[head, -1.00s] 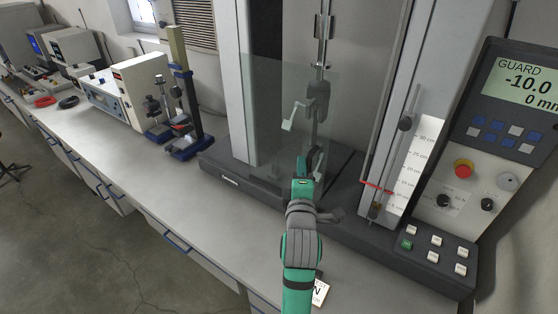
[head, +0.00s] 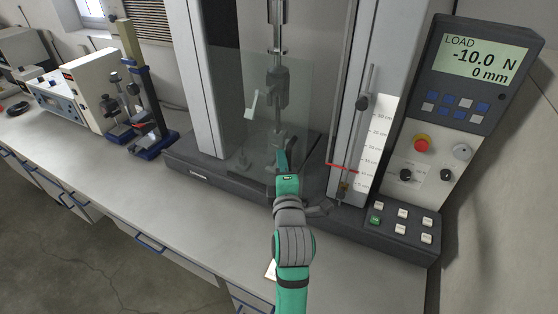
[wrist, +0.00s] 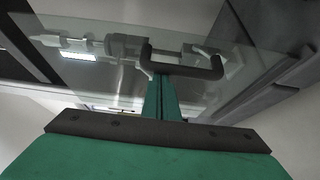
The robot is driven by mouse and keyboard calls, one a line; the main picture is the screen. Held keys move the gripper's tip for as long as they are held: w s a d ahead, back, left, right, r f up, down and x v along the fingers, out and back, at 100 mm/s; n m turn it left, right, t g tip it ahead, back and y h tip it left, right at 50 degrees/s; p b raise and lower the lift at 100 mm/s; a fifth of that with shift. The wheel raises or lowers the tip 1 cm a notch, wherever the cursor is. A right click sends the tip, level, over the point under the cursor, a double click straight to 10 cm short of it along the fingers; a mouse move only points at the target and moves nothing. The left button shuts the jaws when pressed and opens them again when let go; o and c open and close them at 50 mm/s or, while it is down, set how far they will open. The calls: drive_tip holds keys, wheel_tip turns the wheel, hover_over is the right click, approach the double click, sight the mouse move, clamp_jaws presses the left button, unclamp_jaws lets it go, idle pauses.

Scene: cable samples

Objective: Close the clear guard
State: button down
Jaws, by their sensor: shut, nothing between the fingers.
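The clear guard (head: 232,115) is a see-through pane in front of the tester's grips (head: 277,90), standing between the two columns in the head view. It also shows in the wrist view as a tilted clear sheet (wrist: 95,80). A dark U-shaped handle (wrist: 215,72) crosses the pane there. My gripper (head: 281,155) is at the lower front of the pane. Its green fingers (wrist: 161,95) are shut with nothing between them, and the tips reach up to the handle. I cannot tell whether they touch it.
The control panel (head: 440,120) at right reads LOAD, -10.0 N, 0 mm. A scale (head: 375,140) with a red marker stands by the right column. A small stand (head: 140,100) and instruments are at left.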

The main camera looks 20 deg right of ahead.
drive_tip(key=s+a, duration=0.6)
drive_tip(key=s, duration=0.2)
drive_tip(key=s+a+f+m+g+y, duration=0.1)
drive_tip(key=s+a+f+m, duration=0.4)
drive_tip(key=f, duration=0.4)
drive_tip(key=s+a+f+m+y, duration=0.1)
drive_tip(key=s+a+f+m, duration=0.15)
drive_tip(key=s+f, duration=0.55)
drive_tip(key=s+a+f+m, duration=0.2)
drive_tip(key=s, duration=0.5)
drive_tip(key=s+a+f+m+y, duration=0.1)
drive_tip(key=s+a+f+m, duration=0.1)
drive_tip(key=s, duration=0.5)
drive_tip(key=s+a+f+m+g+y, duration=0.1)
drive_tip(key=s+a+f+m, duration=0.1)
drive_tip(key=s, duration=0.5)
drive_tip(key=shift+s+f+m, duration=0.35)
drive_tip(key=shift+f+m, duration=0.3)
drive_tip(key=shift+m, duration=0.2)
drive_tip(key=shift+w, duration=0.15)
